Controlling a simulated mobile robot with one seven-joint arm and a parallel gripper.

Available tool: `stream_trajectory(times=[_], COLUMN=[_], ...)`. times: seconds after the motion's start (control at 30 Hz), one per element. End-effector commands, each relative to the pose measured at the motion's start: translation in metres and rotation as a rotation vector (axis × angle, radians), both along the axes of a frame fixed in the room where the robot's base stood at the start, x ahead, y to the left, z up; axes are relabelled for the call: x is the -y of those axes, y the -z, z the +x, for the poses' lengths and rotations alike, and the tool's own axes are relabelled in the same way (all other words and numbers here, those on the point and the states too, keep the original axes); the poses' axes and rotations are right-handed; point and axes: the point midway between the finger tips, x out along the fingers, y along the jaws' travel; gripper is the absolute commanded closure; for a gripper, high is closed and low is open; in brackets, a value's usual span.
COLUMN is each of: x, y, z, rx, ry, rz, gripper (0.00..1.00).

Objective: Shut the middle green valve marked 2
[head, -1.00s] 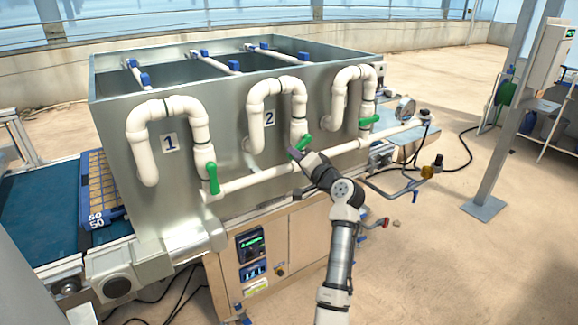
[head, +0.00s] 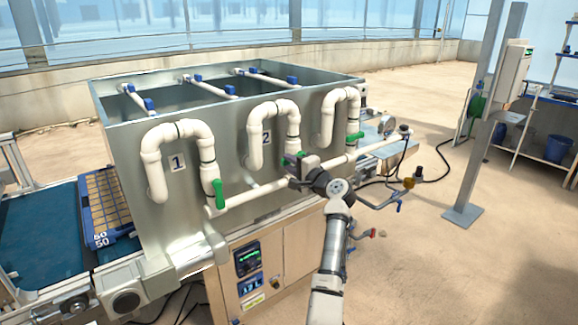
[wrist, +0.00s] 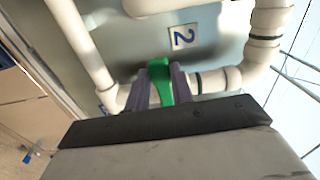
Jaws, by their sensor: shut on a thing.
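The middle green valve handle (wrist: 160,82) is below the number 2 plate (wrist: 183,37) on the metal tank. In the wrist view it stands between the two fingers of my gripper (wrist: 163,87), which is shut on it. In the head view the number 2 plate (head: 266,139) shows on the tank wall, and my gripper (head: 294,166) is at the foot of the middle white pipe loop. The gripper hides most of the handle there; only small green bits show, so its exact angle is unclear.
Valve 1's green handle (head: 220,193) hangs upright at the left. A white horizontal pipe (head: 240,201) runs along the tank front. Small fittings (head: 400,194) stick out at the right, beyond my arm.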

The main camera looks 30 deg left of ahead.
Motion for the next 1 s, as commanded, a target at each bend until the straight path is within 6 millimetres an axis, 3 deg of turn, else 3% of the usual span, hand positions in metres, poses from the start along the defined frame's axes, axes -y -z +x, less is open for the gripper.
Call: stream_trajectory(times=[0.6, 0.63, 0.77, 0.8, 1.0], x=[-0.0002, -0.0002, -0.0001, -0.0001, 0.0000], y=[-0.0046, -0.0047, -0.0044, -0.0042, -0.0035], z=[0.0022, 0.0022, 0.0022, 0.0022, 0.0021], rx=[-0.044, -0.044, -0.043, -0.044, -0.043], ry=[-0.001, -0.001, -0.001, -0.001, 0.000], rz=[0.021, 0.021, 0.021, 0.020, 0.019], gripper=[1.00, 0.76, 0.59, 0.55, 0.55])
